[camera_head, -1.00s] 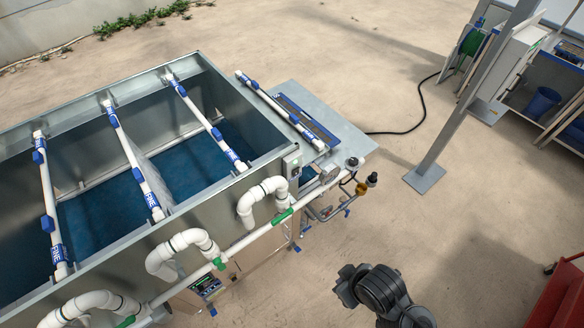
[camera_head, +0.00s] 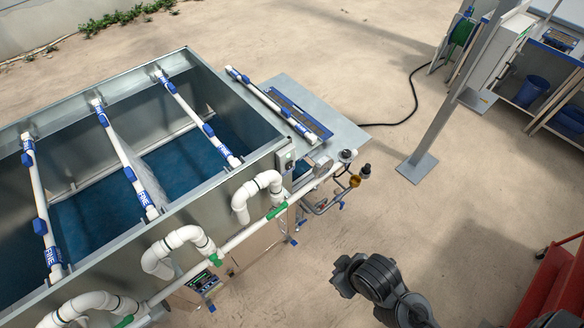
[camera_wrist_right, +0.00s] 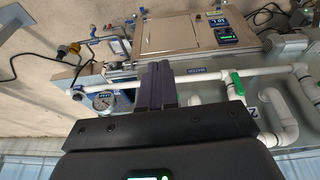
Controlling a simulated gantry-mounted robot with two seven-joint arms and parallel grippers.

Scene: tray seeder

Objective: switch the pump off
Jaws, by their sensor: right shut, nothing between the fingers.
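A small grey switch box with a green button (camera_head: 286,160) is fixed to the outside of the tank's near right corner, close to the pressure gauge (camera_head: 322,165). A control panel with a lit display (camera_head: 205,281) sits low by the tank; it also shows in the right wrist view (camera_wrist_right: 220,31). I cannot tell which one works the pump. My right gripper (camera_wrist_right: 158,68) is shut and empty, its fingers pointing toward the pipework. In the right wrist view the gauge (camera_wrist_right: 103,101) is left of the fingers, and the switch box is not clearly visible. My left gripper is out of view.
White pipes with green valve handles (camera_head: 277,211) run along the tank's near side (camera_head: 221,210). A grey post (camera_head: 437,125) stands at right, and a red cart (camera_head: 556,283) at the lower right edge. Sandy floor between them is clear.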

